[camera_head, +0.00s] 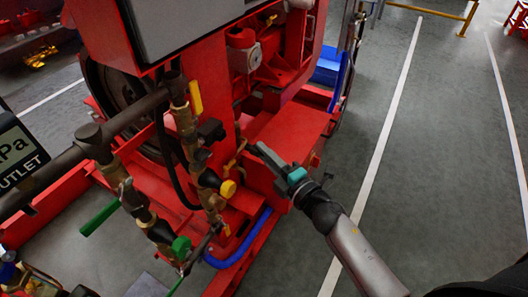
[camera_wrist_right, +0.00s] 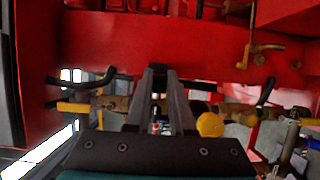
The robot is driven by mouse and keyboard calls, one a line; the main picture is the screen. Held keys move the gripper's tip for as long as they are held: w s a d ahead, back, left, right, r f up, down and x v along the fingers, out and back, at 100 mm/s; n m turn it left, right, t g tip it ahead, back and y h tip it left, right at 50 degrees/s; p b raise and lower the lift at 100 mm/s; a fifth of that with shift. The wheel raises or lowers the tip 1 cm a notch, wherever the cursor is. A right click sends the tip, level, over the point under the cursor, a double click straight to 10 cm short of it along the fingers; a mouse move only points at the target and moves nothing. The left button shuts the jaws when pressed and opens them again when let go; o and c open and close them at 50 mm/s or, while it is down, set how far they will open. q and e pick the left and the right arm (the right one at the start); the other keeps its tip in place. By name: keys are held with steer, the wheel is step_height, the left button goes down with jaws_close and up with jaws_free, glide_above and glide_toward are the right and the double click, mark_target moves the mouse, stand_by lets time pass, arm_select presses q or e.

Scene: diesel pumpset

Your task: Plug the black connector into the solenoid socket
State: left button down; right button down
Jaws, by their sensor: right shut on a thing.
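My right gripper (camera_head: 259,149) reaches in from the lower right, beside the red pumpset's pipework. Its two dark fingers nearly meet at the tips in the right wrist view (camera_wrist_right: 159,71). They are shut on a small dark thing, taken as the black connector, which is mostly hidden between the tips. A black block (camera_head: 210,130) sits on the vertical brass pipe, left of my gripper and apart from it. It may be the solenoid, but I cannot make out a socket. My left gripper is not in view.
A yellow knob (camera_head: 228,188) is below left of my gripper; it also shows in the wrist view (camera_wrist_right: 210,124). A bent brass pipe (camera_head: 236,160) is close by. Green-handled valves (camera_head: 181,245) and a blue hose (camera_head: 243,240) are lower. Grey floor (camera_head: 440,150) at right is clear.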

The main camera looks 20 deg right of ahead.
mark_target(250, 150)
steer(key=shift+w, duration=0.1)
steer(key=shift+w+a, duration=1.25)
steer(key=shift+w, duration=0.3)
steer(key=shift+w+a, duration=0.5)
steer(key=shift+w, duration=0.15)
steer(key=shift+w+a, duration=0.55)
steer(key=shift+w, duration=0.15)
stand_by(0.3)
steer(key=shift+w+a, duration=0.4)
steer(key=shift+w, duration=0.05)
steer(key=c, duration=0.7)
jaws_free()
